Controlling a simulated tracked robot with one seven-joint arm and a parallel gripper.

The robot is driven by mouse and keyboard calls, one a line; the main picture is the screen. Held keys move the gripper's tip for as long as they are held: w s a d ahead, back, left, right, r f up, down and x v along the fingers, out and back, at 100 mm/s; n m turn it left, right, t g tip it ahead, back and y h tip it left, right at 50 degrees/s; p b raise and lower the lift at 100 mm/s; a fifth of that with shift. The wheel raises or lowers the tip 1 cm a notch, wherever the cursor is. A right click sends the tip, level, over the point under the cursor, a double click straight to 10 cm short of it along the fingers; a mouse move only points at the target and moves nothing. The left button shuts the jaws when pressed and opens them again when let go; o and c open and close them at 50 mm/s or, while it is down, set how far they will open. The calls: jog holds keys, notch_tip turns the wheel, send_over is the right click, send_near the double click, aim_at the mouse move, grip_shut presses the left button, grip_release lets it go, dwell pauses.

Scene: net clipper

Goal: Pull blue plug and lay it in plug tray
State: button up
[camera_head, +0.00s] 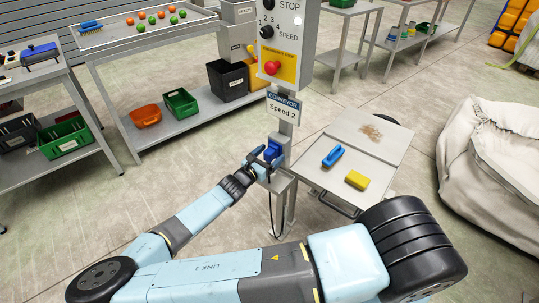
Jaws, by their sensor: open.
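The blue plug (272,151) sits at a socket on the post below the "Conveyor Speed 2" sign. My gripper (260,162) is open and close to the plug, on its left side. At this size I cannot tell whether the fingers touch it or are around it. A small grey tray (281,181) is fixed to the post just below the plug, and it looks empty. My gripper and wrist hide part of its left side.
The control box (289,42) with a red emergency stop button is above on the post. A black cable loop hangs below the tray. A side table (318,181) to the right bears a blue brush (333,156) and a yellow sponge (357,180). Benches stand behind left.

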aim_at(266, 158)
jog(key=shift+c, duration=0.2)
grip_shut()
dwell(0.8)
jog(key=shift+v, duration=2.95)
